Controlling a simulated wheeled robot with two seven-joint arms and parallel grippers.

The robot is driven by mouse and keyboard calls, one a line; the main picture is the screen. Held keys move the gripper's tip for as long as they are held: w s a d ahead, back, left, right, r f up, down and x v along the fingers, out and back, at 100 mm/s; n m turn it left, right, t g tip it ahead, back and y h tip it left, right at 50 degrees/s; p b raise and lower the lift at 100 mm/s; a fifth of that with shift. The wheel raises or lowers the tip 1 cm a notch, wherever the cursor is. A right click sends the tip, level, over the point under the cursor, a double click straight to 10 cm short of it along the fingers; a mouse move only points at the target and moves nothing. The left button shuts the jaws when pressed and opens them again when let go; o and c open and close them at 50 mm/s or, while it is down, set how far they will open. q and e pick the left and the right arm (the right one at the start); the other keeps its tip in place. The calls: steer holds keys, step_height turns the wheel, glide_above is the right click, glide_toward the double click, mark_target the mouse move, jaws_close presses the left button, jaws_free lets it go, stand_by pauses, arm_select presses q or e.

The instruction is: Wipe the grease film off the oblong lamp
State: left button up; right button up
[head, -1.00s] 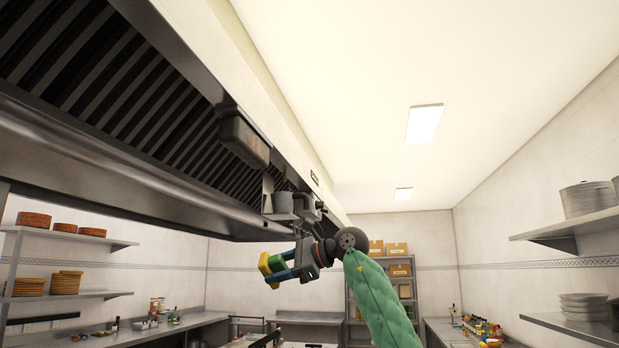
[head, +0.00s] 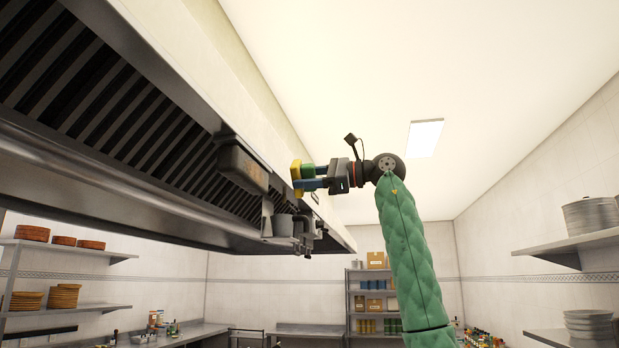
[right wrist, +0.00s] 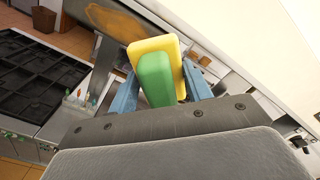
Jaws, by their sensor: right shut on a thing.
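The oblong lamp (head: 238,168) is a grey box on the lower edge of the slatted hood, with a brownish grease film (head: 255,173) on its face. In the right wrist view the film is an orange-brown patch (right wrist: 118,20) at the top. My right gripper (head: 308,178) is shut on a yellow and green sponge (head: 296,174), which also shows between the blue fingers in the right wrist view (right wrist: 156,75). The sponge is to the right of the lamp in the head view, with a gap in the picture; contact is not visible. My left gripper is not in view.
The slatted hood (head: 110,195) fills the left side. Grey fittings and a cup-like part (head: 283,226) hang below its edge, under my right gripper. Shelves with stacked dishes (head: 65,296) stand at left, and pots (head: 592,213) at right. The space right of the hood is open.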

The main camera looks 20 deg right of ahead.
mark_target(265, 181)
steer(key=shift+p+x, duration=0.3)
steer(key=shift+x, duration=2.4)
steer(key=shift+a, duration=0.1)
steer(key=shift+x, duration=0.75)
